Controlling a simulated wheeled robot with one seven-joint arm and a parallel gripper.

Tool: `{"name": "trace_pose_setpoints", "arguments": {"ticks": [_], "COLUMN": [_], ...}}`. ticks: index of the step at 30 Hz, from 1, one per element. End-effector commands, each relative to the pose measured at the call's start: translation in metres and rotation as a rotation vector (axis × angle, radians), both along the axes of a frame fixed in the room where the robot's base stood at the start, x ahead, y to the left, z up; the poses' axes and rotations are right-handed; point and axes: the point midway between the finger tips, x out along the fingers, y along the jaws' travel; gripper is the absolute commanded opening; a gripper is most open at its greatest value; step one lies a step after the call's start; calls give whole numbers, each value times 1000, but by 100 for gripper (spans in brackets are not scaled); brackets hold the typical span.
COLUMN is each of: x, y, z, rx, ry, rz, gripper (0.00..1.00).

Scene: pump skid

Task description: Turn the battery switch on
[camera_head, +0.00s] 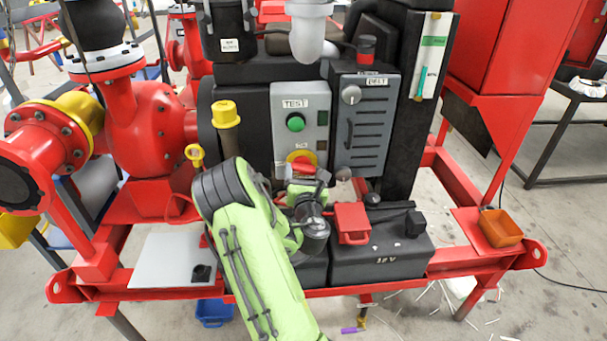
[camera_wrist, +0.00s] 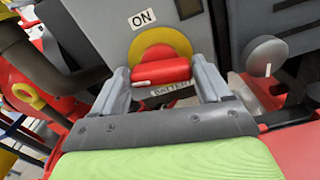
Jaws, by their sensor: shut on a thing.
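The battery switch has a red handle (camera_wrist: 162,71) on a yellow round plate (camera_wrist: 163,45) in the wrist view. An "ON" label (camera_wrist: 142,18) is above it, and a partly hidden label is just below the handle. In the head view the red handle (camera_head: 303,168) shows low on the grey control panel, partly hidden by my arm. My gripper (camera_wrist: 160,75) is shut on the handle, with one grey finger at each end of it. The handle lies across the wrist picture, slightly tilted. Contact at the fingertips is hard to see.
A green button (camera_head: 295,122) sits higher on the panel. A grey box (camera_head: 363,120) with a round knob (camera_head: 351,95) is to the right. A black battery (camera_head: 375,262) with a red terminal cover (camera_head: 352,222) lies close below. A yellow-capped pipe (camera_head: 226,114) is at left.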

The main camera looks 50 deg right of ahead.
Motion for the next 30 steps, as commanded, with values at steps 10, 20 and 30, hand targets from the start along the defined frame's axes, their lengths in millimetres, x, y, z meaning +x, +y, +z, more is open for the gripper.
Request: {"name": "trace_pose_setpoints", "arguments": {"ticks": [10,20,30], "x": [-1,-2,-3], "y": [-1,-2,-3], "z": [0,-1,-3], "rx": [214,420,633], "ry": [-245,-480,-722], "rz": [0,0,-1], "gripper": [46,46,46]}}
